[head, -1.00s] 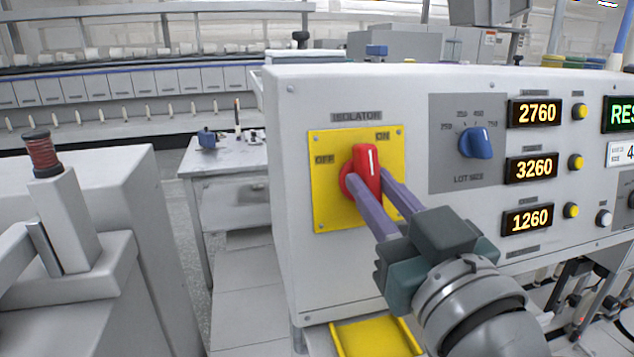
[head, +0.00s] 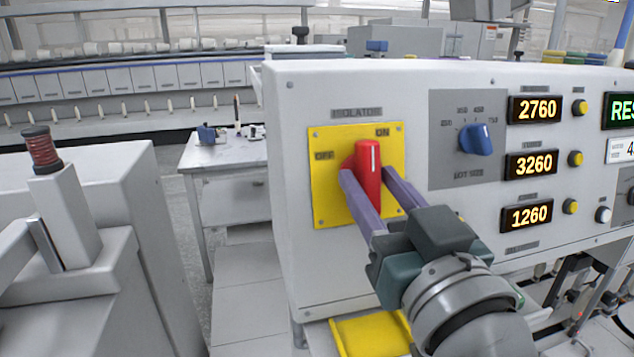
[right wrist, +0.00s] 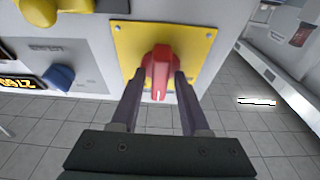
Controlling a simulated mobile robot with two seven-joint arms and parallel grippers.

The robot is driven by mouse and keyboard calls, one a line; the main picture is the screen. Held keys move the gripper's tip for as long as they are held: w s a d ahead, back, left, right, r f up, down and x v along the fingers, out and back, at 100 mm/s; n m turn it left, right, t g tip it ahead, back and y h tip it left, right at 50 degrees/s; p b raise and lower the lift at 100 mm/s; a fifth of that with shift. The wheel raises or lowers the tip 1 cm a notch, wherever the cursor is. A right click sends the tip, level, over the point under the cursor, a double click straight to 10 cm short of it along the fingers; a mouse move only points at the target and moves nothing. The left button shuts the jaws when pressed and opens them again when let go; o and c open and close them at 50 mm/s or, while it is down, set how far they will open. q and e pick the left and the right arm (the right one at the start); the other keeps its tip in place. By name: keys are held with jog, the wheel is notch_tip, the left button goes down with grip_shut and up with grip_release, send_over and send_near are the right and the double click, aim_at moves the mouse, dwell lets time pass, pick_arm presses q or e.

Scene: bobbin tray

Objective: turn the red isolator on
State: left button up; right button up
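The red isolator handle (head: 369,172) sits on a yellow plate (head: 325,205) on the grey machine panel. It stands upright, its white-marked end up, closer to the ON label at upper right than to the OFF label at left. My right gripper (head: 367,174) has its purple fingers on either side of the handle. In the right wrist view the handle (right wrist: 160,72) lies between the fingertips (right wrist: 160,78), with narrow gaps showing, so the gripper looks open around it. Part of the round red base is hidden behind the handle and fingers. My left gripper is not in view.
A blue lot-size knob (head: 476,140) and lit number displays (head: 533,108) are right of the plate. A yellow tray (head: 372,337) is below the panel. A grey machine block (head: 120,200) with a red bobbin (head: 41,150) stands at left, beyond an open floor gap.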

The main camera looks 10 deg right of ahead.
jog(key=shift+o, duration=0.6)
jog(key=shift+s+f, duration=0.1)
jog(key=shift+s, duration=0.25)
jog(key=s+f+b, duration=0.1)
jog(key=s+b, duration=0.1)
jog(key=s, duration=0.7)
jog(key=shift+d, duration=0.15)
jog(key=shift+f, duration=0.15)
